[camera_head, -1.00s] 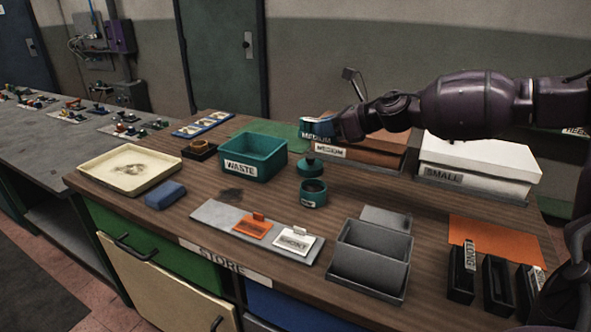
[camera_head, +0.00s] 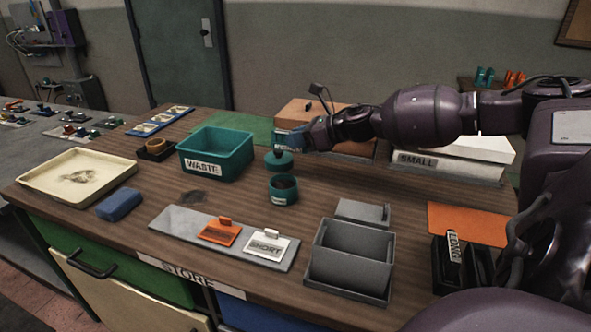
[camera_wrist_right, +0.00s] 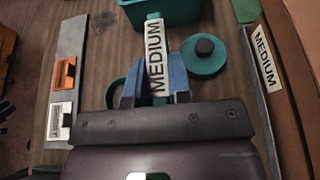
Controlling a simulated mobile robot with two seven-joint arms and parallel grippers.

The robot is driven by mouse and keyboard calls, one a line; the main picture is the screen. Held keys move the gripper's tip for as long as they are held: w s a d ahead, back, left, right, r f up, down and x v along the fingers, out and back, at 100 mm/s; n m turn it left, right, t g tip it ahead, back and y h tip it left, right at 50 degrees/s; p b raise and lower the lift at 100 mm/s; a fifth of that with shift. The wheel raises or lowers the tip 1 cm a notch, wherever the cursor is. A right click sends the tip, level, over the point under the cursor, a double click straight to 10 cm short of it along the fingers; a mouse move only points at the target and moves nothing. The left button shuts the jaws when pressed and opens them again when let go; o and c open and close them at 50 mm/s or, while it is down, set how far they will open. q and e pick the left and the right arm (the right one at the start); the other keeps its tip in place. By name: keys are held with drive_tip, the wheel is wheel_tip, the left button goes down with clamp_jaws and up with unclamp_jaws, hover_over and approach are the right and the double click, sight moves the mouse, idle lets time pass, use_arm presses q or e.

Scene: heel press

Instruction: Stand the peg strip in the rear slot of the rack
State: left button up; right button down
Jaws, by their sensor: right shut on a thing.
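My right gripper (camera_head: 292,142) is shut on a teal piece with a white MEDIUM label (camera_wrist_right: 155,58), likely the peg strip. The label stands between the gripper's blue fingers in the right wrist view; most of the piece's lower part is hidden. In the head view the gripper is above the table's far middle, just over a round teal lid (camera_head: 279,160). A grey rack (camera_head: 350,282) with a front and a rear compartment stands at the front right, apart from the gripper. Both compartments look empty. My left gripper is not in view.
A teal WASTE bin (camera_head: 216,153) and an open teal pot (camera_head: 283,189) are near the gripper. A grey plate with orange and white tags (camera_head: 190,222) lies left of the rack. Boxes (camera_head: 445,165) stand behind. Black holders (camera_head: 440,270) are partly hidden by my arm.

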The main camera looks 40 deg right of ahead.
drive_tip(key=shift+f+b, duration=0.45)
drive_tip(key=shift+f, duration=4.2)
drive_tip(key=shift+f, duration=0.15)
drive_tip(key=c, duration=1.1)
unclamp_jaws()
drive_tip(key=shift+o, duration=0.2)
